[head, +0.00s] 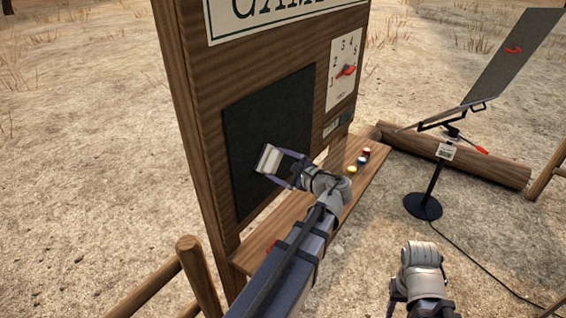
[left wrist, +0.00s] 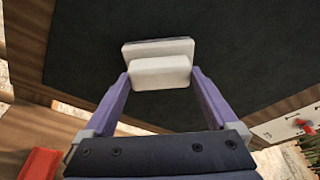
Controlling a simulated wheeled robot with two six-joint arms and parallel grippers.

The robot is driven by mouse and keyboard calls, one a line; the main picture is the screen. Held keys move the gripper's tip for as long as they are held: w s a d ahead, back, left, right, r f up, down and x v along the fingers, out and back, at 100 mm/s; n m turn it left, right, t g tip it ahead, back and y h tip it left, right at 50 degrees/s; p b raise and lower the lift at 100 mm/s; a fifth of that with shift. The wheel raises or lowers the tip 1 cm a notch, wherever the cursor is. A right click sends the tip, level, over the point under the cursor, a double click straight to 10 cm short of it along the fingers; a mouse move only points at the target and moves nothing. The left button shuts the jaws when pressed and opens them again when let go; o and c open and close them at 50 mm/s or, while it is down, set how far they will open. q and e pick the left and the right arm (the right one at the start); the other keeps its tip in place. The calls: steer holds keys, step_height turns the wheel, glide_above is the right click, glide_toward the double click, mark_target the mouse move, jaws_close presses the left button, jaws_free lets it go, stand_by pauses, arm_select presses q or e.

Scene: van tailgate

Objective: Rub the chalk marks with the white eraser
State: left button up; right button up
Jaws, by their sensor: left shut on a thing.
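The white eraser (head: 269,159) is held between the fingers of my left gripper (head: 281,167), close in front of the dark chalkboard (head: 258,118). In the left wrist view the eraser (left wrist: 160,68) sits between the purple fingertips of my left gripper (left wrist: 160,78), its wide face toward the board (left wrist: 230,40). I cannot tell whether it touches the board. No chalk marks show clearly on the visible part of the board; the arm and eraser hide some of it. My right gripper (head: 422,290) is low at the front right, its fingers mostly out of sight.
A wooden shelf (head: 262,240) runs below the board, with several small coloured items (head: 358,163) at its right. A dial card (head: 344,68) is right of the board. A black stand (head: 423,205) with a tilted panel (head: 513,55) and a log (head: 480,165) are at right.

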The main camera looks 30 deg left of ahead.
arm_select(q)
steer(key=shift+d, duration=0.55)
steer(key=shift+s+d, duration=0.15)
steer(key=shift+d, duration=1.05)
steer(key=shift+s+d, duration=0.1)
steer(key=shift+d, duration=1.05)
steer(key=shift+d, duration=0.15)
steer(key=d, duration=0.2)
steer(key=shift+s+d, duration=0.1)
steer(key=shift+d, duration=0.25)
steer(key=shift+f, duration=0.15)
